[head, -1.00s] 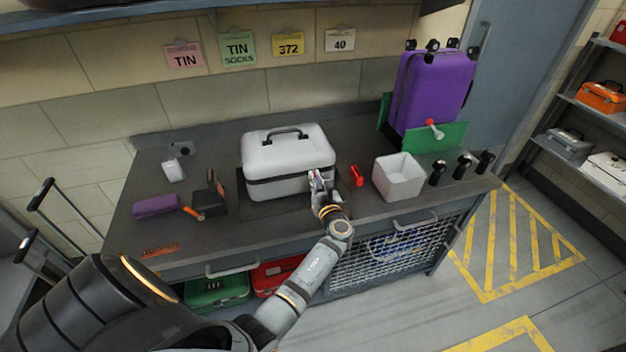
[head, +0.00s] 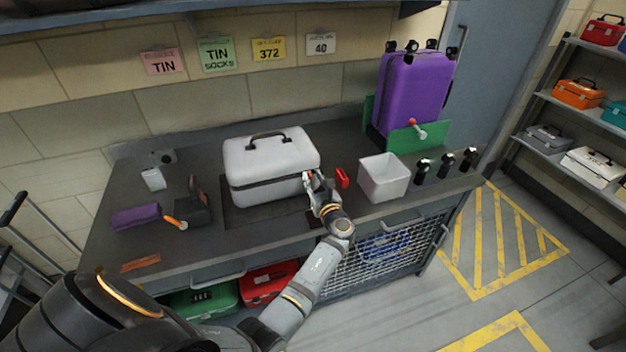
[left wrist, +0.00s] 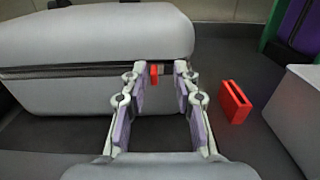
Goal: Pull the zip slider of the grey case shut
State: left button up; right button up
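The grey case (head: 268,160) stands closed-lidded on the bench, with a dark handle on top. A dark zip band (left wrist: 65,71) runs along its side in the left wrist view. The red zip slider (left wrist: 154,74) sits on that band near the case's right front corner. My left gripper (head: 311,178) is at this corner. In the left wrist view my left gripper (left wrist: 159,70) has its fingers apart, one on each side of the slider, with a gap visible around it. Whether the tips touch the case is unclear. My right gripper is not in view.
A red block-like object (left wrist: 235,102) lies just right of the gripper; a white open bin (head: 384,178) stands beyond it. A purple suitcase (head: 413,92) stands behind. A purple pouch (head: 135,217) and a dark tool (head: 193,203) lie left of the case.

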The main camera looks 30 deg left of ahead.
pick_arm(q)
jog(key=shift+a, duration=0.1)
notch_tip(320, 180, up, 10)
jog(key=shift+r, duration=0.1)
dwell(0.3)
